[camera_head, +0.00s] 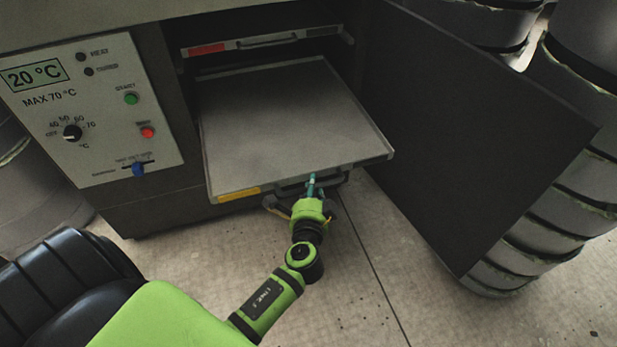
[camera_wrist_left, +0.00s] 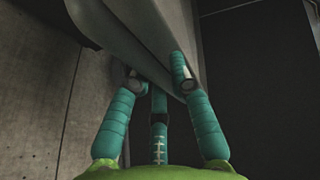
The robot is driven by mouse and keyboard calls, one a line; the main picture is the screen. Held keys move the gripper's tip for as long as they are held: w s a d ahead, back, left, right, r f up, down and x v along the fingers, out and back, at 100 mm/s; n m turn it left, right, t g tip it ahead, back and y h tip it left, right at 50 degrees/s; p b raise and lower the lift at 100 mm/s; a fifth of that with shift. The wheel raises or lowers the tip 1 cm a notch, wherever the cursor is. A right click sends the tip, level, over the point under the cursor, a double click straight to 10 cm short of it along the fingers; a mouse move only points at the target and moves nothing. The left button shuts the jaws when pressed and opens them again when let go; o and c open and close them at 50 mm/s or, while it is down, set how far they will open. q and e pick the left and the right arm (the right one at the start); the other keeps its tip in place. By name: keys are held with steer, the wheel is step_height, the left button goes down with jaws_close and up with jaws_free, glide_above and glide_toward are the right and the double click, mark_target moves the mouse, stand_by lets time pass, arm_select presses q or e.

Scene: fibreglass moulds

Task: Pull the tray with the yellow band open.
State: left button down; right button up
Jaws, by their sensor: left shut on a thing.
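The tray with the yellow band (camera_head: 290,115) extends far out of the dark oven cabinet, flat and empty. Its yellow band (camera_head: 239,194) is at the left of its front edge, and a dark bar handle (camera_head: 290,186) is at the middle of the front. My left gripper (camera_head: 312,185) is at this handle, shut on it, just right of its middle. In the left wrist view, the teal fingers of my left gripper (camera_wrist_left: 160,85) reach up to the underside of the grey tray front (camera_wrist_left: 150,40); the handle is mostly hidden there. My right gripper is not in view.
A second tray with a red band (camera_head: 207,49) sits pushed in above. The cabinet door (camera_head: 480,130) stands open at the right, close to the tray's right corner. A control panel (camera_head: 90,110) reading 20 °C is at the left. Grey ribbed drums (camera_head: 590,100) stand behind the door. The floor in front is clear.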

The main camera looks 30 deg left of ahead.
arm_select(q)
steer(key=shift+s+d, duration=0.25)
steer(key=c, duration=1.1)
jaws_free()
steer(key=v, duration=1.2)
